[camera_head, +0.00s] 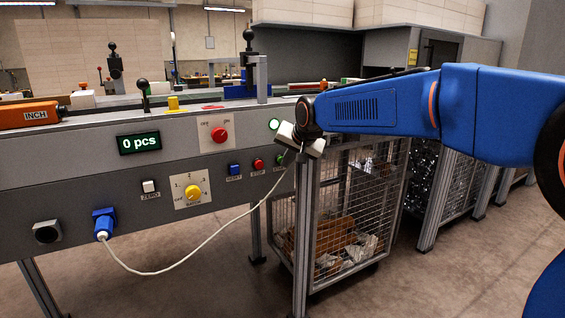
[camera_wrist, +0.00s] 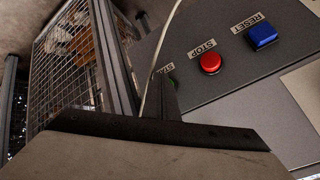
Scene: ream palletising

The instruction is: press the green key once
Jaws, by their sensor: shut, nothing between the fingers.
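The green key (camera_head: 280,161) is at the right end of the row of keys on the grey machine front, right of the red STOP key (camera_head: 258,164). In the wrist view the green key (camera_wrist: 171,83) is mostly hidden behind my fingers, and its label is partly covered. My gripper (camera_head: 294,151) is shut and empty, close to the right end of the panel. In the wrist view my gripper's fingers (camera_wrist: 165,88) point at the panel beside the green key. I cannot tell whether they touch it.
A blue RESET key (camera_head: 235,169) is left of STOP. A counter display (camera_head: 139,142) reads 0 pcs. A white cable (camera_head: 200,252) hangs from a blue plug (camera_head: 103,223) up towards the panel's right end. A wire mesh cage (camera_head: 345,210) stands right of the machine.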

